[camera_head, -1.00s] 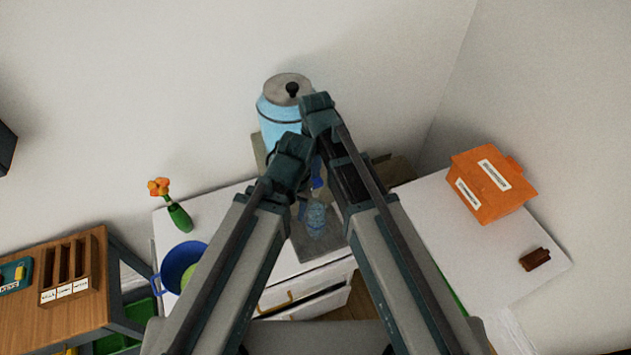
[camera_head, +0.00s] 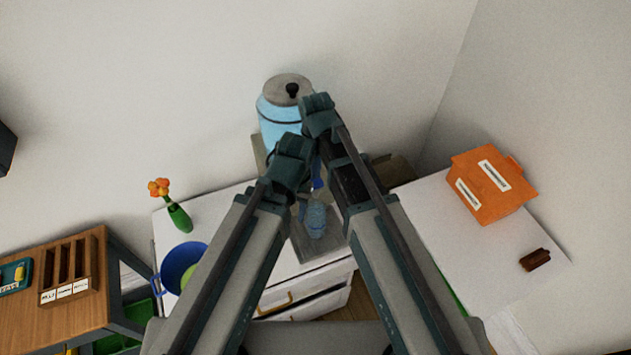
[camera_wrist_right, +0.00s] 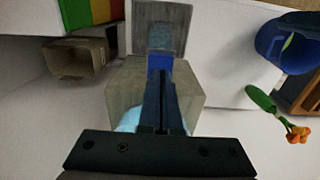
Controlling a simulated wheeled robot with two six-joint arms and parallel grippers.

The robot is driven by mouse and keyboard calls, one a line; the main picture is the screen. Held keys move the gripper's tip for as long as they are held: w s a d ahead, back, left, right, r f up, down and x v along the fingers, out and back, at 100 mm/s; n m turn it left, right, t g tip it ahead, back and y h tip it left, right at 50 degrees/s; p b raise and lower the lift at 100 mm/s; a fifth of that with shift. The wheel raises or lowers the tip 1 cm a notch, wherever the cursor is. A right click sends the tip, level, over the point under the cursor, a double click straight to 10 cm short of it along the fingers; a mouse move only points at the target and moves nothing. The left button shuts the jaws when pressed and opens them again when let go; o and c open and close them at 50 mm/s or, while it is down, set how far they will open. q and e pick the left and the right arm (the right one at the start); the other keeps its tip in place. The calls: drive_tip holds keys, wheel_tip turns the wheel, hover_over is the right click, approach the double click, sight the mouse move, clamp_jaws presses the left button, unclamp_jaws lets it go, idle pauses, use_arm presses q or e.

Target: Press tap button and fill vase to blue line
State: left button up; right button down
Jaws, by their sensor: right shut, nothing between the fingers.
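The light blue dispenser (camera_head: 274,124) with a grey lid stands at the back of the white counter, partly hidden behind my arms. Its blue tap (camera_head: 317,184) shows just below my right wrist; it also shows in the right wrist view (camera_wrist_right: 160,63). The clear bluish vase (camera_head: 315,218) stands on a grey tray (camera_head: 322,246) below the tap. I cannot read its blue line or water level. My right gripper (camera_wrist_right: 161,110) is shut and empty, its fingertips close to the tap; contact is unclear. My left arm reaches beside the dispenser, its fingers hidden.
A blue pot (camera_head: 172,272) and a green vase with orange flowers (camera_head: 180,217) stand left on the counter. An orange box (camera_head: 488,202) and a brown block (camera_head: 535,260) lie on the right surface. A wooden table (camera_head: 75,318) with a rack is at left.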

sight(316, 182)
drive_tip(key=shift+f, duration=0.15)
idle(0.5)
drive_tip(key=shift+f+b, duration=1)
drive_tip(key=shift+b, duration=0.15)
drive_tip(key=shift+r, duration=0.1)
idle(6.1)
